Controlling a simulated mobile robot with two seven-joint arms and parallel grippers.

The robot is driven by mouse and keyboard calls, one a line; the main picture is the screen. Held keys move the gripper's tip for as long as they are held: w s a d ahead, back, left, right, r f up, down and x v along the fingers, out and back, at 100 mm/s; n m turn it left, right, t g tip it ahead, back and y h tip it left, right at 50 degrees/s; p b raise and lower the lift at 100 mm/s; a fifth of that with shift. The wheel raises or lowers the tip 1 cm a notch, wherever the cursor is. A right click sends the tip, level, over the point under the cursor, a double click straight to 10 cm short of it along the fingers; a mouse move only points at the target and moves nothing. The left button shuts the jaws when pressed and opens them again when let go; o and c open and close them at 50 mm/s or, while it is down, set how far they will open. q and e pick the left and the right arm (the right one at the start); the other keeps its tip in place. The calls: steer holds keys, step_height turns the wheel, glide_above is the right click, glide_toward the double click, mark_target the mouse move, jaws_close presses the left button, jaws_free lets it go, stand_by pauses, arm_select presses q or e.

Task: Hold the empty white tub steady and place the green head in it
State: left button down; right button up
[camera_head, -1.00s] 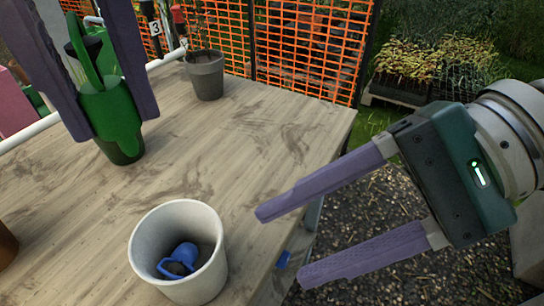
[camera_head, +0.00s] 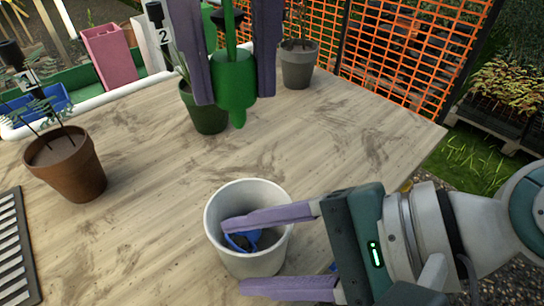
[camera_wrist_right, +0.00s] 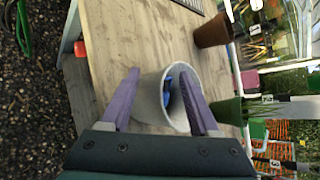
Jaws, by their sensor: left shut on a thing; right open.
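The white tub (camera_head: 268,262) stands upright on the wooden table; a blue piece (camera_head: 243,240) lies inside, so it is not empty. My right gripper (camera_head: 232,256) is open at the tub. In the head view one finger reaches over the tub's opening and the other is in front of its near side. In the right wrist view the tub (camera_wrist_right: 150,98) shows between the fingers; contact cannot be told. My left gripper (camera_head: 234,96) is shut on the green head (camera_head: 235,80) and holds it above the table, beyond the tub. The fingers hide its sides.
A dark green pot (camera_head: 207,116) stands behind the green head, and a grey pot (camera_head: 298,68) is further back. A brown pot (camera_head: 72,170) and a striped tray (camera_head: 14,250) are at left. Orange netting (camera_head: 415,50) stands behind.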

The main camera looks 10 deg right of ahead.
jaws_close()
stand_by(0.5)
stand_by(0.3)
